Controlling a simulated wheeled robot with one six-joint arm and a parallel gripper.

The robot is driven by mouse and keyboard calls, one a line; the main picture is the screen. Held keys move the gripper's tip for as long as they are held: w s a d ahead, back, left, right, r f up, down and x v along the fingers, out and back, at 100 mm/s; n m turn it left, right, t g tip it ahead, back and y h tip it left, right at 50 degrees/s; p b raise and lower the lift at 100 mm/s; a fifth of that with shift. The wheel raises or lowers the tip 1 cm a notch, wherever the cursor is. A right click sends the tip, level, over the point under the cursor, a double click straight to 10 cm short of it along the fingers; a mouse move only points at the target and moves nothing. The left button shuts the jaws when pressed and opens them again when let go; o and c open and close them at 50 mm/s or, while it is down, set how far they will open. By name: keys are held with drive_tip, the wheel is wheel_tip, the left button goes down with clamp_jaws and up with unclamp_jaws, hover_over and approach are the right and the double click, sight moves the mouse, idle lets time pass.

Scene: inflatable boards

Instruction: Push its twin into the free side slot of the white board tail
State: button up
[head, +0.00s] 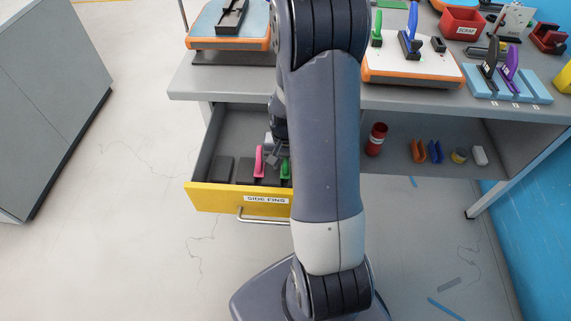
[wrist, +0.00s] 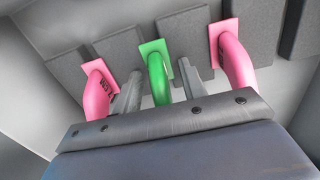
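The white board tail (head: 391,66) with an orange edge rests on the bench. A green fin (head: 377,30) stands at its left side, a blue fin (head: 409,42) near its middle, and a small dark piece (head: 438,44) sits at its right. Another green fin (head: 285,169) stands in the open drawer. In the wrist view this green fin (wrist: 158,76) is in grey foam, between my gripper's two fingers (wrist: 160,88). The fingers are open, with a narrow gap on each side of it. In the head view my gripper (head: 273,156) is partly hidden by my arm.
Pink fins stand left (wrist: 97,92) and right (wrist: 236,62) of the green one, close to my fingers. The yellow drawer front (head: 222,198) and side walls surround the foam. A red can (head: 376,139) stands on the lower shelf. A blue rack (head: 508,88) holds fins at right.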

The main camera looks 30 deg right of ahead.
drive_tip(key=c, duration=0.8)
drive_tip(key=shift+r, duration=0.1)
